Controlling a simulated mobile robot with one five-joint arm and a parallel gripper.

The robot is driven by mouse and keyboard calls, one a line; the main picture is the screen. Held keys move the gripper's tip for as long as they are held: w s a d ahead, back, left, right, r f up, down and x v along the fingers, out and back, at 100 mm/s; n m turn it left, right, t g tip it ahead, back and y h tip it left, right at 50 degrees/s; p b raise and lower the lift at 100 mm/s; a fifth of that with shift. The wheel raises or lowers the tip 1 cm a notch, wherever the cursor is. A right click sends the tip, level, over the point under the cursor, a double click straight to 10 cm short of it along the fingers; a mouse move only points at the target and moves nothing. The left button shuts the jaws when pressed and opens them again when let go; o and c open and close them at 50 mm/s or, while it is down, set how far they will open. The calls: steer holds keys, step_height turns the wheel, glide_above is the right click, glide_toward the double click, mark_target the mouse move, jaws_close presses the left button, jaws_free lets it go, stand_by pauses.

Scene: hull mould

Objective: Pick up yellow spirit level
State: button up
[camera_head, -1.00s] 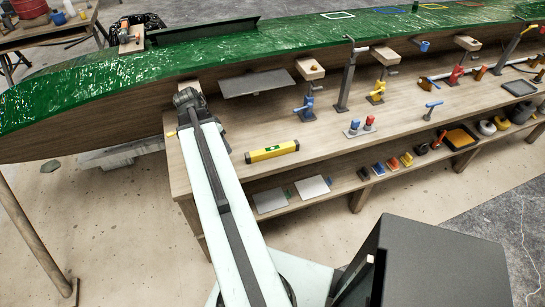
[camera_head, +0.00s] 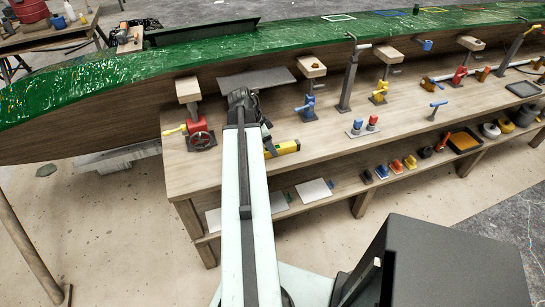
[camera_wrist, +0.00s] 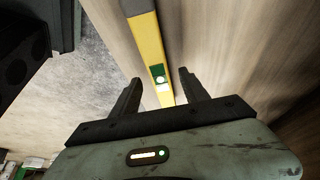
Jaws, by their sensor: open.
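The yellow spirit level (camera_head: 286,148) lies on the wooden workbench near its front edge. In the head view my arm hides its left part. In the wrist view the level (camera_wrist: 150,50) runs from the top down to between my fingers, with a green window and a small pale vial on it. My gripper (camera_wrist: 160,90) is open, with one finger on each side of the level's near end. The fingers do not appear to touch it. In the head view my gripper end (camera_head: 245,100) is above the bench, and its fingers are hidden.
The workbench (camera_head: 330,140) carries a red clamp (camera_head: 200,132) left of my arm and a blue clamp (camera_head: 307,108) behind the level. The green hull (camera_head: 120,75) runs along the back. A lower shelf holds white sheets (camera_head: 314,191) and small coloured blocks.

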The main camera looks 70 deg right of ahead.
steer(key=b+x, duration=0.2)
steer(key=x, duration=0.1)
steer(key=shift+f, duration=0.25)
steer(key=shift+r, duration=0.2)
jaws_close()
steer(key=shift+r+p, duration=0.1)
steer(key=shift+p, duration=0.2)
